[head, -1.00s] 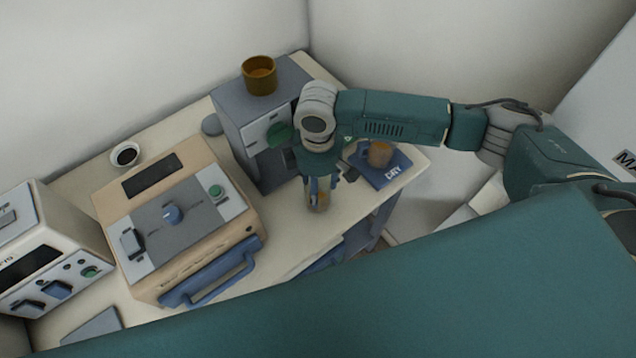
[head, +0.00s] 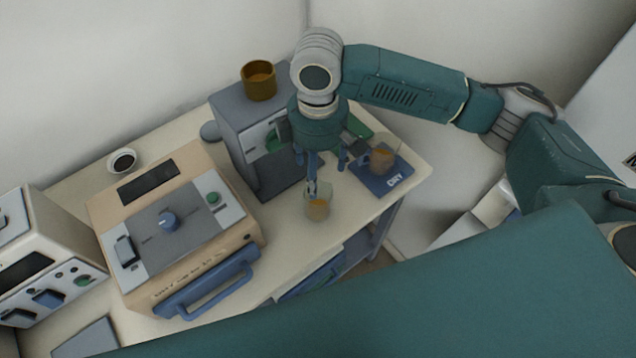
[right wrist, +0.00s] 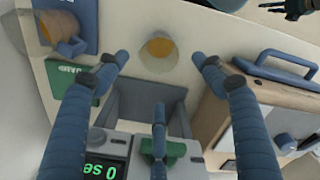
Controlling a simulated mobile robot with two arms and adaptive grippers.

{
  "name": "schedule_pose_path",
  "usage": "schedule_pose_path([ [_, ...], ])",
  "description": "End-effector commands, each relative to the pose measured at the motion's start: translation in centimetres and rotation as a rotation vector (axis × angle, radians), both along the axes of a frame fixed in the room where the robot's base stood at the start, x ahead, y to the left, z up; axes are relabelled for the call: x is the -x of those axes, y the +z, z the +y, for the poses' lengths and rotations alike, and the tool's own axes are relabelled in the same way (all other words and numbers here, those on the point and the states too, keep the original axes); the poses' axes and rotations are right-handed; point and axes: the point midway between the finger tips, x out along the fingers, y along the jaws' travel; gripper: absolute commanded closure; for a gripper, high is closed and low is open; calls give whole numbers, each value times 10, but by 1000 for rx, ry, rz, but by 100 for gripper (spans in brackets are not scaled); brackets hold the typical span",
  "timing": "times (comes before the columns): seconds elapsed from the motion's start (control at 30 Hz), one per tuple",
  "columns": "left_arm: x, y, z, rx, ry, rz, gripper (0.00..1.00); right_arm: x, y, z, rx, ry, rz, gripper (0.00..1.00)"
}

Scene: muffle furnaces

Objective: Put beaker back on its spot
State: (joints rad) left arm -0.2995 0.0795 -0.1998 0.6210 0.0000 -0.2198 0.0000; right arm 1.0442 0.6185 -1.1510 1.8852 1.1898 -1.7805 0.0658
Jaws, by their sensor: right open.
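A clear beaker (head: 318,208) with orange-brown contents stands upright on the tabletop near its front edge. In the right wrist view the beaker (right wrist: 159,52) shows beyond and between my spread fingers, apart from them.
A grey device (head: 241,130) with a brown pot (head: 259,82) on top stands close to the left of my right gripper. A beige furnace (head: 185,240) with a blue handle is further left. A green item (head: 359,135) lies behind the mat. The table (head: 290,238) is clear around the first beaker.

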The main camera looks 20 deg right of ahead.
Motion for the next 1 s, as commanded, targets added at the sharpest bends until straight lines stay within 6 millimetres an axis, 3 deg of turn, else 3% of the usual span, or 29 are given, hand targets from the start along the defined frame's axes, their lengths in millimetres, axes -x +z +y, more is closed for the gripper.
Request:
schedule_pose_path([
  [0.2,0,-5,1,-1,0,0,60,0,22,0,0,1,0,32],
  [0.73,0,-4,1,-1,-1,1,60,0,24,0,0,0,1,32],
  [0.87,0,-4,1,-1,-1,1,60,3,20,5,-11,5,0,32],
  [1.0,1,-5,1,-1,-1,1,60,18,-2,33,-82,22,-14,32],
])
